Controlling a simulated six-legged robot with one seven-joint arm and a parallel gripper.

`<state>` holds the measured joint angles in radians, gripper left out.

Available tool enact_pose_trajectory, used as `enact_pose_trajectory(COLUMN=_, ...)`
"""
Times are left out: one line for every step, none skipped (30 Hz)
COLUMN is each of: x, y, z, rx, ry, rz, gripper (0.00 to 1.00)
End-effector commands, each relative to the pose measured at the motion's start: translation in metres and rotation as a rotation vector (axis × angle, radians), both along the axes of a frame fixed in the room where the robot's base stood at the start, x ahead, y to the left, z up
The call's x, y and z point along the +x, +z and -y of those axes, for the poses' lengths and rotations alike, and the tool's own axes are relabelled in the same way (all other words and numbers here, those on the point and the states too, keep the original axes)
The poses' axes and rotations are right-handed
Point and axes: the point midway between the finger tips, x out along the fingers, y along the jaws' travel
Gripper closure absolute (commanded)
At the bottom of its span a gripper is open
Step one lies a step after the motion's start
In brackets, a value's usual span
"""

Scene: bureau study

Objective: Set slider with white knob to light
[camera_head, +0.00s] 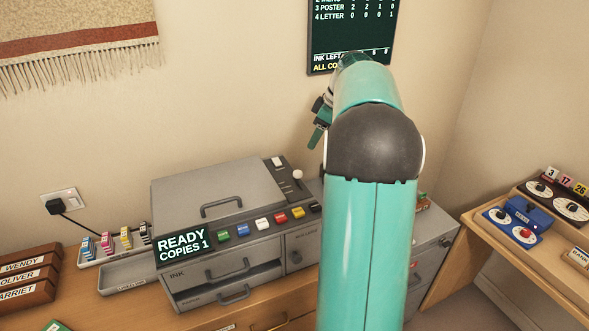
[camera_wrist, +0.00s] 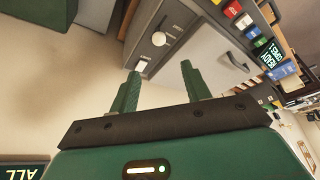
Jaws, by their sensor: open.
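The grey copier (camera_head: 215,190) stands on the wooden desk against the wall. On the dark panel at the right end of its lid is the slider's white knob (camera_head: 297,174), which shows as a round pale knob in the wrist view (camera_wrist: 159,38). The small labels beside it are too blurred to read. My gripper (camera_wrist: 160,68) is open and empty, its green fingers apart. It is raised by the wall, above and apart from the copier. In the head view my arm partly hides it.
A white switch (camera_head: 277,161) sits behind the knob on the same panel. Coloured buttons (camera_head: 262,223) and the display (camera_head: 182,243), reading READY COPIES 1, line the front. A wall screen (camera_head: 350,30) hangs behind my arm. A side table (camera_head: 540,270) with devices stands right.

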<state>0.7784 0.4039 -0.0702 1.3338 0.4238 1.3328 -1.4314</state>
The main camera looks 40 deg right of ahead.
Motion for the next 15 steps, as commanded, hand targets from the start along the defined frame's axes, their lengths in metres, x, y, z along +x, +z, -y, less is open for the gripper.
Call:
enact_pose_trajectory(x=0.001, y=-0.004, z=0.000, rx=0.002, ry=0.000, rz=-0.001, gripper=0.53)
enact_pose_trajectory(x=0.002, y=-0.007, z=-0.001, rx=0.002, ry=-0.001, rz=-0.002, gripper=0.53)
enact_pose_trajectory(x=0.003, y=-0.011, z=-0.001, rx=0.002, ry=-0.003, rz=-0.002, gripper=0.53)
enact_pose_trajectory(x=0.004, y=-0.015, z=-0.002, rx=0.002, ry=-0.004, rz=-0.002, gripper=0.53)
enact_pose_trajectory(x=0.005, y=-0.019, z=-0.003, rx=0.003, ry=-0.005, rz=-0.003, gripper=0.53)
enact_pose_trajectory(x=0.007, y=-0.026, z=-0.004, rx=0.002, ry=-0.006, rz=-0.003, gripper=0.53)
enact_pose_trajectory(x=0.009, y=-0.031, z=-0.005, rx=0.003, ry=-0.006, rz=-0.004, gripper=0.53)
enact_pose_trajectory(x=0.011, y=-0.036, z=-0.006, rx=0.002, ry=-0.006, rz=-0.003, gripper=0.53)
enact_pose_trajectory(x=0.014, y=-0.044, z=-0.008, rx=0.003, ry=-0.006, rz=-0.004, gripper=0.53)
enact_pose_trajectory(x=0.015, y=-0.050, z=-0.009, rx=0.003, ry=-0.006, rz=-0.004, gripper=0.53)
enact_pose_trajectory(x=0.018, y=-0.055, z=-0.010, rx=0.002, ry=-0.006, rz=-0.004, gripper=0.53)
enact_pose_trajectory(x=0.020, y=-0.063, z=-0.011, rx=0.002, ry=-0.005, rz=-0.005, gripper=0.53)
enact_pose_trajectory(x=0.022, y=-0.068, z=-0.013, rx=0.002, ry=-0.005, rz=-0.005, gripper=0.53)
enact_pose_trajectory(x=0.024, y=-0.073, z=-0.014, rx=0.002, ry=-0.005, rz=-0.005, gripper=0.53)
enact_pose_trajectory(x=0.027, y=-0.080, z=-0.015, rx=0.001, ry=-0.004, rz=-0.004, gripper=0.53)
